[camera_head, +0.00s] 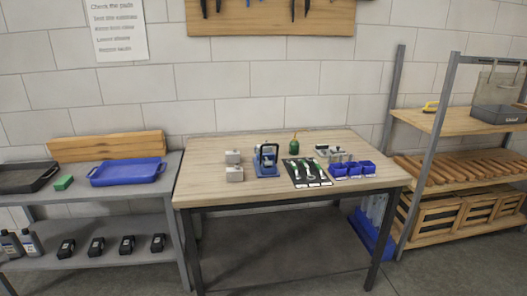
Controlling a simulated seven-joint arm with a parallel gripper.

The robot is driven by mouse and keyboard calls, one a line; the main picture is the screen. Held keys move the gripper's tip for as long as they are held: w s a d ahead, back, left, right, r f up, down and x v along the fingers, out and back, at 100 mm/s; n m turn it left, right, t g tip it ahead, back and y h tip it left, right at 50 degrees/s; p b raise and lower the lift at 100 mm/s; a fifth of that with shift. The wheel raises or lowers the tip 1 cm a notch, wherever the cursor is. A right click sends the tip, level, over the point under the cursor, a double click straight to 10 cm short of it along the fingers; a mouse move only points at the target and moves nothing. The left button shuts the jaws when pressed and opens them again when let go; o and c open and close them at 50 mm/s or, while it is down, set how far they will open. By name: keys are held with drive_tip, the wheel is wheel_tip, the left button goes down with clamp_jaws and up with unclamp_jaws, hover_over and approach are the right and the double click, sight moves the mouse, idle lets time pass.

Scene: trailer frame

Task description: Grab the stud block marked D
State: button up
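Two small light grey blocks stand on the left part of the wooden workbench (210,195), one behind the other. The rear grey block (232,157) and the front grey block (235,175) both have a small feature on top. More small grey pieces (340,156) stand at the right, behind the blue bins (352,170). No letter can be read on any of them, so I cannot tell which is the stud block marked D. My gripper is not in view.
A blue-and-grey device (266,160) stands right of the two blocks. Beside it are a black mat (294,177) with tools and a green bottle (294,144). Shelves flank the bench: a grey one (110,254) left, a wooden one (435,122) right. The bench's front left is clear.

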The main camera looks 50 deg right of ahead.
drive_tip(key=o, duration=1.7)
